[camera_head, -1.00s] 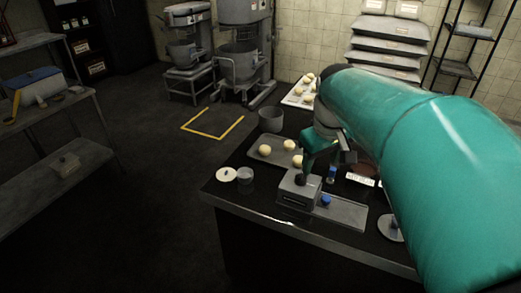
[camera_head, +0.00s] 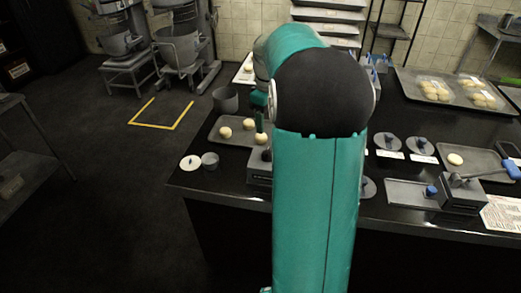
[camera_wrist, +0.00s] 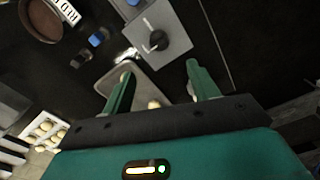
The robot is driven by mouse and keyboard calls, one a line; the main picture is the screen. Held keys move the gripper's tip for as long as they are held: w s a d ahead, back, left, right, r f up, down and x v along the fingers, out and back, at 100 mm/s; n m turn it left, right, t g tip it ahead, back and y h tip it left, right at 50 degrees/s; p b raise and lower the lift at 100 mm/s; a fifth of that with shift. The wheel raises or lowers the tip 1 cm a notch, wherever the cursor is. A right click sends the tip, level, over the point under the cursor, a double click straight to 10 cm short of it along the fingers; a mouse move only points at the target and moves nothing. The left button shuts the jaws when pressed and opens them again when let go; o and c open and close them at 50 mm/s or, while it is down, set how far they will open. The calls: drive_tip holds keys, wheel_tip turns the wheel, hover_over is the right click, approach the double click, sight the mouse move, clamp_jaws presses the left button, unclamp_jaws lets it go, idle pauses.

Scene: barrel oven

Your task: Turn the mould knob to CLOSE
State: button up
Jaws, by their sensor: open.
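The mould knob (camera_wrist: 153,42) is black and sits on a grey box (camera_wrist: 139,23) in the wrist view. A white mark shows beside it; I cannot read any CLOSE label. My gripper (camera_wrist: 160,72) is open and empty, its two green fingers spread on either side of the line toward the knob and apart from it. In the head view the grey box (camera_head: 257,172) stands at the counter's front left, partly hidden by my arm, and the gripper (camera_head: 260,118) hangs above it.
A tray with dough balls (camera_head: 218,134) lies behind the box, with a grey pot (camera_head: 226,99) beyond. A small cup (camera_head: 210,160) and white lid (camera_head: 190,162) stand left. A second grey box with a blue-ended lever (camera_head: 465,190) and a tray (camera_head: 407,194) are at right.

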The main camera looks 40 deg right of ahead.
sight(268, 151)
wheel_tip(268, 151, down, 13)
drive_tip(key=shift+s+d+r, duration=0.1)
drive_tip(key=shift+s+r, duration=0.05)
drive_tip(key=c, duration=1)
